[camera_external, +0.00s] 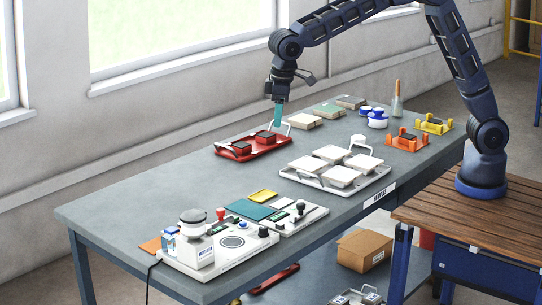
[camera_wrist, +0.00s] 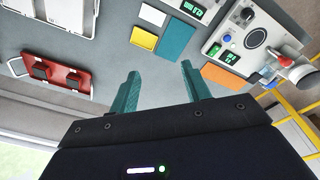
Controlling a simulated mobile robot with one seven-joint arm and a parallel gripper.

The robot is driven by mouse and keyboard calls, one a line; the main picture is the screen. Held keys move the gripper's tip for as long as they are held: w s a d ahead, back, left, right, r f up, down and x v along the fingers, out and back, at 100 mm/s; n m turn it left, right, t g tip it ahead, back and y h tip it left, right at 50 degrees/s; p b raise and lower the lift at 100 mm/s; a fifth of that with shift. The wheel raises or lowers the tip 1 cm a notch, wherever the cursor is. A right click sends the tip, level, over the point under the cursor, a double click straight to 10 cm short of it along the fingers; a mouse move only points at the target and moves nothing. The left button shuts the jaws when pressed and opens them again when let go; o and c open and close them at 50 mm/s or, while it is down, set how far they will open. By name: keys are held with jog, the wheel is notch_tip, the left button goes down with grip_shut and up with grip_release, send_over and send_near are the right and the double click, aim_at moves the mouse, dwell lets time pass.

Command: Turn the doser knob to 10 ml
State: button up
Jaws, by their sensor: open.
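Two white benchtop units stand at the near end of the table. The front unit (camera_external: 222,257) has a black knob (camera_external: 263,231), a round plate, a grey-topped cylinder and a red knob (camera_external: 220,213). The rear unit (camera_external: 310,217) has a black knob and a small display. In the wrist view the front unit (camera_wrist: 275,48) shows at the upper right with a dark knob (camera_wrist: 248,14) and green digits. I cannot tell which unit is the doser or read the knob settings.
A red tray (camera_external: 270,148) with two dark blocks lies below my gripper. A white tray (camera_external: 317,182) with several pale tiles lies mid-table. A teal sheet (camera_external: 250,209), a yellow sheet (camera_external: 263,196) and an orange sheet (camera_external: 151,245) lie near the units. The table's left part is clear.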

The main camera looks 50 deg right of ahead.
jog(key=s+a+f+n, duration=0.1)
jog(key=s+a+f, duration=0.15)
jog(key=a, duration=0.25)
jog(key=s+a+f, duration=0.2)
jog(key=a+f, duration=0.2)
jog(key=a, duration=0.2)
jog(key=g, duration=0.1)
send_over(263, 227)
notch_tip(263, 227, down, 7)
jog(key=shift+n, duration=0.3)
notch_tip(263, 227, down, 10)
jog(key=shift+f, duration=0.1)
jog(key=c, duration=1)
